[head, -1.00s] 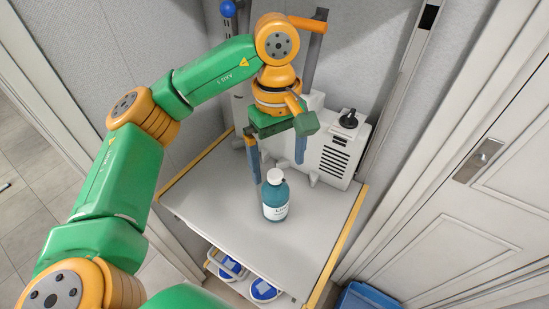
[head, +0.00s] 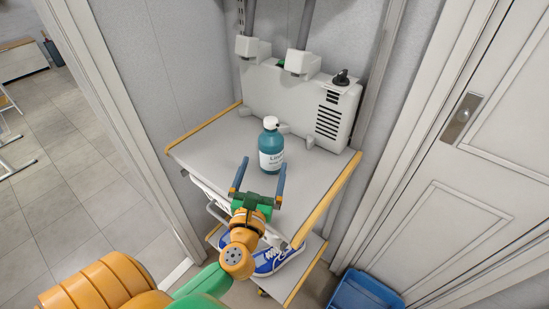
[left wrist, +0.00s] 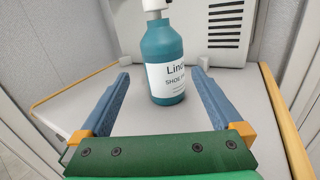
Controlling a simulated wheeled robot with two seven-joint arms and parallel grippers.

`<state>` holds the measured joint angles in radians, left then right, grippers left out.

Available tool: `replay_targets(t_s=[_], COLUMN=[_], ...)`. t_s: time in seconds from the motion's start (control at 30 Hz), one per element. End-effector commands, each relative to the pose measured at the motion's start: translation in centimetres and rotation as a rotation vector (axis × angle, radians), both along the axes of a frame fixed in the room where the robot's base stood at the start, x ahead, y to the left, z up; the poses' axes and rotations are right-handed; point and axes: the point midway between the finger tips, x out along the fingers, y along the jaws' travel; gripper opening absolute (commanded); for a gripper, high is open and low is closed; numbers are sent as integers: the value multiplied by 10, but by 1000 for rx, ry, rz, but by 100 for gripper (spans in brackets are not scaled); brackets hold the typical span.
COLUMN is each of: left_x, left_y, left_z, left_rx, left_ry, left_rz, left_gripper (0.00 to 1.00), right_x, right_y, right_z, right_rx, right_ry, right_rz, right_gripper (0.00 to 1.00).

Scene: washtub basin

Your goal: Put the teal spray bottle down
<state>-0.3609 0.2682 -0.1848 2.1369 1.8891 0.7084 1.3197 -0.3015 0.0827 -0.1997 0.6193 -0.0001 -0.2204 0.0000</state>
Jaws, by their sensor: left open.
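The teal spray bottle (head: 271,146) stands upright on the grey top of the cart (head: 215,148), with a white cap and a white label. It also shows in the left wrist view (left wrist: 163,55), just beyond the fingers. My left gripper (head: 260,172) is open and empty, at the front edge of the cart top. Its two blue fingers point toward the bottle, one on each side, with a gap between them and the bottle. My right gripper is not in view.
A white machine (head: 300,100) with a black knob stands at the back of the cart top. A lower shelf holds blue and white items (head: 272,260). A blue bin (head: 362,293) is on the floor at the right, near a white door (head: 460,170).

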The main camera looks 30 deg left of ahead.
Motion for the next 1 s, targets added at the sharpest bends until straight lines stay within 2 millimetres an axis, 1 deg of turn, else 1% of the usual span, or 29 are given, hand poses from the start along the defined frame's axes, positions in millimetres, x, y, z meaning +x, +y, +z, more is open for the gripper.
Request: replay_targets(t_s=[0.03,0.17,0.33,0.4,0.5,0.67,0.7,0.77,0.8,0.87,0.9,0.97,1.0], left_x=[0,15,48,58,65,65,65,65,65,65,65,65,65], left_y=[0,6,15,19,22,22,22,22,22,22,22,22,22], left_z=[-6,-4,5,1,0,-1,-1,-1,-1,-1,0,0,0], left_rx=[-39,-56,-52,-52,-53,-52,-52,-52,-52,-52,-51,-51,-51], left_ry=[7,7,8,8,10,10,10,10,10,10,9,9,9], left_rz=[-6,-10,-8,-8,-8,-9,-8,-8,-8,-8,-8,-8,-8], left_gripper=[100,100,100,100,100,100,95,78,68,51,41,24,14], right_x=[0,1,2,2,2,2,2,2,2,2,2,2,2], right_y=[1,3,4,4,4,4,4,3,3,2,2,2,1], right_z=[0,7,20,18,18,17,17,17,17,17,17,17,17], right_rx=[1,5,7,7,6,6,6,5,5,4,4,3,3], right_ry=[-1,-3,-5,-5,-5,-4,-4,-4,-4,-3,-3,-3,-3], right_rz=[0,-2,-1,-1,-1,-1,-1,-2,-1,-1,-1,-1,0], right_gripper=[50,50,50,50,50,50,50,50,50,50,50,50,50])
